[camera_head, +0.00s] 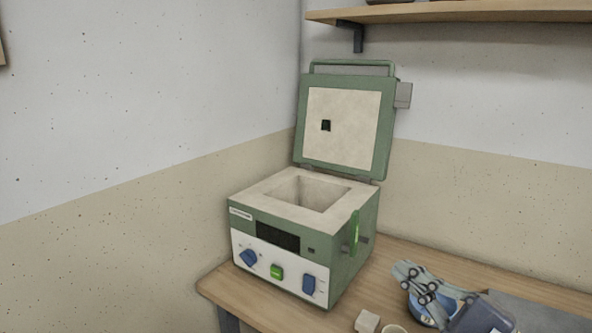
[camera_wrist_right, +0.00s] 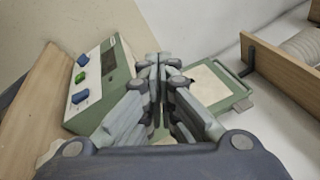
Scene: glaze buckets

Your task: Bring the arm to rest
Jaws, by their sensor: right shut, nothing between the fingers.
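My right gripper (camera_head: 424,288) shows at the lower right of the head view, over the right part of the wooden table. It is shut with nothing between its fingers. In the right wrist view my right gripper (camera_wrist_right: 158,62) points toward the green kiln, with its fingertips together. My left gripper is in neither view.
A green kiln (camera_head: 345,262) stands on the wooden table (camera_head: 255,312) with its lid (camera_head: 343,128) raised and its chamber empty. A wall shelf (camera_head: 450,14) hangs above.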

